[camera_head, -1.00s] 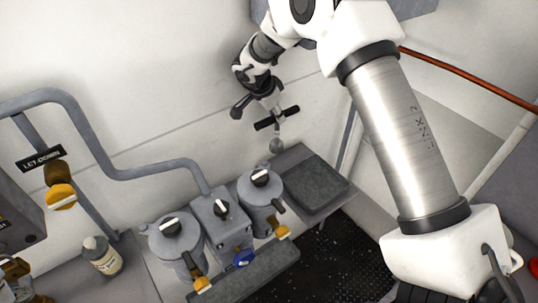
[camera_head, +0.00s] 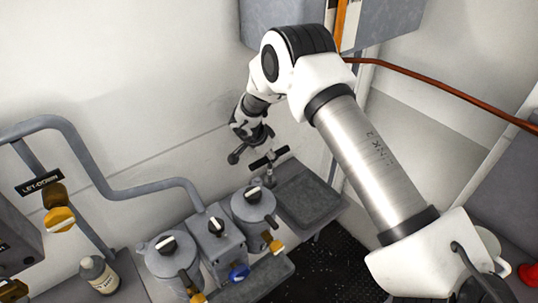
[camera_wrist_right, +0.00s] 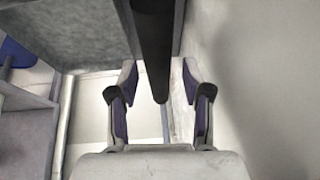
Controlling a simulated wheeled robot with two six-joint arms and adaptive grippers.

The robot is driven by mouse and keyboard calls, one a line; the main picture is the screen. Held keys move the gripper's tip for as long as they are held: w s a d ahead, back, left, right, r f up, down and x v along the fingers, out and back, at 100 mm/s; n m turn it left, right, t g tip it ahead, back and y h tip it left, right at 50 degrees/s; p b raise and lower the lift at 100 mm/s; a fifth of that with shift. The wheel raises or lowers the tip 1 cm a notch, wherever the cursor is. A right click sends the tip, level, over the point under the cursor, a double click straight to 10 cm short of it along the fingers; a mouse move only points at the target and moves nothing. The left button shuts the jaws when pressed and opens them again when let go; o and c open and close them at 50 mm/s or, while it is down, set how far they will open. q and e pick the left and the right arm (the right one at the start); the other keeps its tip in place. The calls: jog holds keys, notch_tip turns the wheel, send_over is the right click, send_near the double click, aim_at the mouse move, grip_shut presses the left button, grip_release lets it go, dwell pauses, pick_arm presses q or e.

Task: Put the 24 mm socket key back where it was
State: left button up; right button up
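The 24 mm socket key (camera_head: 281,152) has a black crossbar handle and a metal shaft with a socket end pointing down. In the right wrist view the dark crossbar (camera_wrist_right: 155,45) runs between the two fingers of my right gripper (camera_wrist_right: 160,72). The socket is not clear there. My left gripper is not in view.
Two grey canisters (camera_head: 172,262) with black knobs flank a grey box (camera_head: 216,240) left of the tray. Yellow and blue valve handles (camera_head: 239,272) stick out in front. A bottle (camera_head: 98,274) stands at the left. The wall (camera_head: 140,100) is close behind the gripper.

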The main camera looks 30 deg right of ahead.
jog(key=b+v, duration=0.3)
jog(key=v, duration=0.9)
jog(key=shift+s, duration=0.1)
